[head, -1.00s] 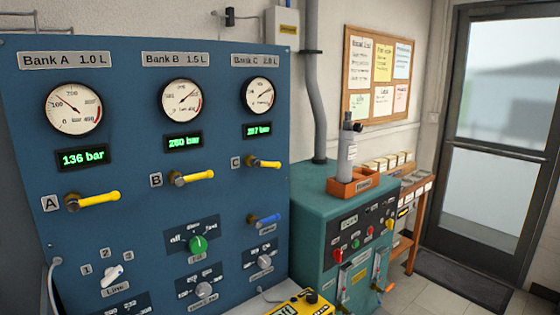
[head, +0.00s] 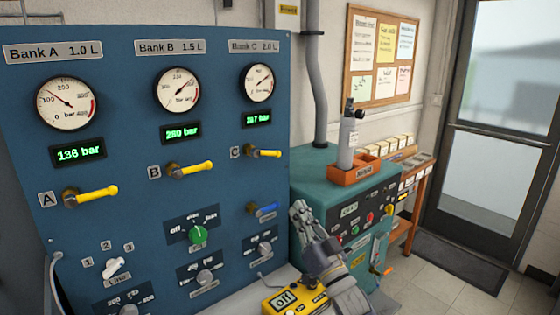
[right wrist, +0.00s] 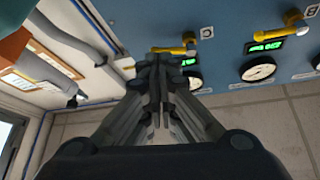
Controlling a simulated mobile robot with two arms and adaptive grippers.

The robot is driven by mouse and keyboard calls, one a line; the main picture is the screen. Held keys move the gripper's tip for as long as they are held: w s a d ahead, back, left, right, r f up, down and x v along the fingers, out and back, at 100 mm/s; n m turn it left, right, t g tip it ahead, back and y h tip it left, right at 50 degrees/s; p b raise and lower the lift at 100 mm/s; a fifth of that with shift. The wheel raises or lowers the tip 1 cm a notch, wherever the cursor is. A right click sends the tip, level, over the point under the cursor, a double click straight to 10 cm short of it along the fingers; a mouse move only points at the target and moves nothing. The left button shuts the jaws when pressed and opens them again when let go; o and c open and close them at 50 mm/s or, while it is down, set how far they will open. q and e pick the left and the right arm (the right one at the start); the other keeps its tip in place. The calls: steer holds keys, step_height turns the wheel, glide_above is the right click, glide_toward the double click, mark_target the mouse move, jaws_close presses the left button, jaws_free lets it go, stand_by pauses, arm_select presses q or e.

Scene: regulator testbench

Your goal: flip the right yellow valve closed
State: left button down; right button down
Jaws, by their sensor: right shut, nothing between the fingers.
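The right yellow valve (head: 263,153) is the lever beside label C on the blue panel (head: 225,120). Its handle lies level, pointing right from its brass stem. It also shows in the right wrist view (right wrist: 178,49), just beyond the fingertips, partly overlapped by them. My right gripper (head: 298,208) is shut and empty, in front of the panel's right edge, below and right of valve C, apart from it in the head view. It also shows in the right wrist view (right wrist: 157,62). My left gripper is not in view.
Yellow levers B (head: 192,168) and A (head: 92,196) also point right. A blue lever (head: 262,211) sits below valve C. A yellow box (head: 285,298) stands below my right gripper. A teal cabinet (head: 318,180) with an orange tray (head: 352,177) stands to the right.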

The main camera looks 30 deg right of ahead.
mark_target(267, 153)
steer(key=w+d+r+t+p, duration=0.1)
steer(key=w+r+p, duration=0.5)
steer(key=w+r, duration=0.4)
steer(key=shift+w+d, duration=0.35)
steer(key=shift+w, duration=0.35)
steer(key=shift+d+r+n+y+b, duration=0.1)
steer(key=shift+r+n+y+b, duration=0.15)
steer(key=shift+n+y+b, duration=0.5)
steer(key=shift+d+r+n+y+b, duration=0.1)
steer(key=shift+r+n+y+b, duration=0.15)
steer(key=shift+n+y, duration=0.9)
steer(key=shift+r+n+y+b, duration=0.25)
steer(key=shift+n+y+b, duration=0.3)
steer(key=shift+n, duration=0.75)
